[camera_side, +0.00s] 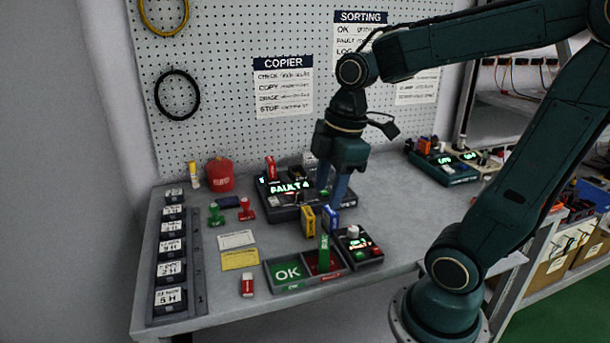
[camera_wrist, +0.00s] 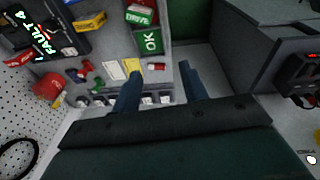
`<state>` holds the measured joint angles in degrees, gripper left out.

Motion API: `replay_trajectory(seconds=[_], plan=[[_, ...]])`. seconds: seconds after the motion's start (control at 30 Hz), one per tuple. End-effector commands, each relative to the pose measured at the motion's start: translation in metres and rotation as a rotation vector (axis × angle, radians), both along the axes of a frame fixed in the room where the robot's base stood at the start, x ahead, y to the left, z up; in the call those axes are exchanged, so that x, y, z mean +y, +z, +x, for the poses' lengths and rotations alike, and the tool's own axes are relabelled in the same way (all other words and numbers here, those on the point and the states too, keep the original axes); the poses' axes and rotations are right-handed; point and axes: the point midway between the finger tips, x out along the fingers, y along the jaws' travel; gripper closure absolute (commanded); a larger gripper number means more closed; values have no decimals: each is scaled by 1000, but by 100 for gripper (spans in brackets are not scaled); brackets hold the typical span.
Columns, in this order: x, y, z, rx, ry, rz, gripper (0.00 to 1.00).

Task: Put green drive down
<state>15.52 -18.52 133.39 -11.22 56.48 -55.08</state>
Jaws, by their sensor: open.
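The green drive (camera_side: 324,252) stands upright in the red right-hand compartment of the two-part tray (camera_side: 345,270). It also shows at the top of the wrist view as a green block marked DRIVE (camera_wrist: 139,15). The tray's left compartment has a green OK floor (camera_side: 287,272). My gripper (camera_side: 333,192) is open, with its fingers pointing down near the right end of the FAULT 4 copier, above and behind the tray. It is apart from the green drive.
The copier (camera_side: 287,214) reads FAULT 4 and has a red drive (camera_side: 271,168) upright on it. A red-and-white item (camera_side: 247,284) lies at front left.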

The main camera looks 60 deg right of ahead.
Motion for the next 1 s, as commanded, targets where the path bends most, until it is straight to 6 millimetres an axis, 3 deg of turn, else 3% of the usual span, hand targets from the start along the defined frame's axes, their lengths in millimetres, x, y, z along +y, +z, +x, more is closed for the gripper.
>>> replay_trajectory(seconds=[0.53, 0.73, 1.0], plan=[[29, 27, -48, -241, -698, 155, 57], [30, 29, -55, -275, -816, 211, 57], [31, 29, -56, -278, -835, 219, 57]])
